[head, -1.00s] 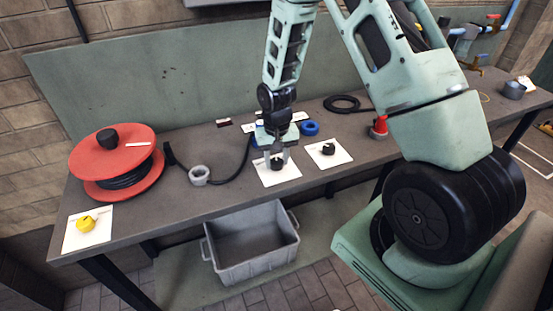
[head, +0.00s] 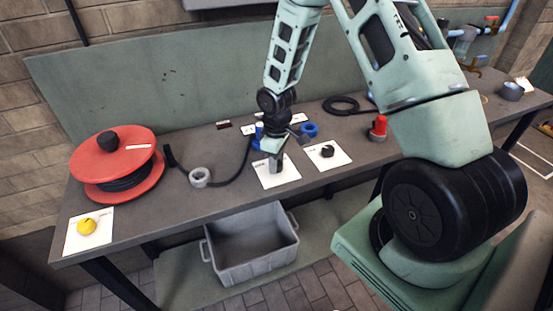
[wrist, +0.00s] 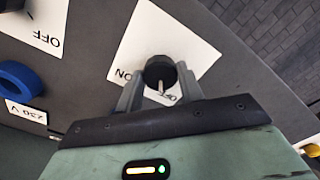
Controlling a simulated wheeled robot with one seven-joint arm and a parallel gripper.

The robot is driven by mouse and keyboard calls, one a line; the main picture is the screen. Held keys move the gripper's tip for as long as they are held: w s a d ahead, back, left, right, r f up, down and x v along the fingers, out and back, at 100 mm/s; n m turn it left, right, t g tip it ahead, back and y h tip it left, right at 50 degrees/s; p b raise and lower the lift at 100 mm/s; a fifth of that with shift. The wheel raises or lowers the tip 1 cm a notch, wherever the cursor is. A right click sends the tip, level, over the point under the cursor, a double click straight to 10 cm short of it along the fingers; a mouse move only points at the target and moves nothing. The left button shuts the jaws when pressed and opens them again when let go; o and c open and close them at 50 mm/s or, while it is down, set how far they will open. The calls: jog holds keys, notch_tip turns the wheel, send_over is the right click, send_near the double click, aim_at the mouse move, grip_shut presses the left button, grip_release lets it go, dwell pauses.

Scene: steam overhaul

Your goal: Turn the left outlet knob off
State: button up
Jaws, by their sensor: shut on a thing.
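The black outlet knob (wrist: 159,70) stands on a white plate (wrist: 195,45), and its white pointer line is toward the bottom of the wrist view. The ON label is left of the knob; a partly hidden label, seemingly OFF, is below it near the pointer. My gripper (wrist: 160,80) is shut on this knob, one finger on each side. In the head view my gripper (head: 275,166) is over the plate (head: 290,175) and hides the knob. A second black knob (head: 327,151) stands on the plate to the right, apart from my gripper.
A blue ring (head: 309,130) and small labels lie behind the gripper. A red-topped lamp-like thing (head: 378,125) stands to the right. A red reel (head: 115,155), a grey ring (head: 199,177) and a yellow knob (head: 87,226) are to the left. A grey bin (head: 250,245) stands below the table.

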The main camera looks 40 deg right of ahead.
jog(key=shift+n, duration=1.1)
jog(key=o, duration=1)
notch_tip(320, 180, up, 18)
jog(key=shift+f+b, duration=0.25)
jog(key=shift+b, duration=0.1)
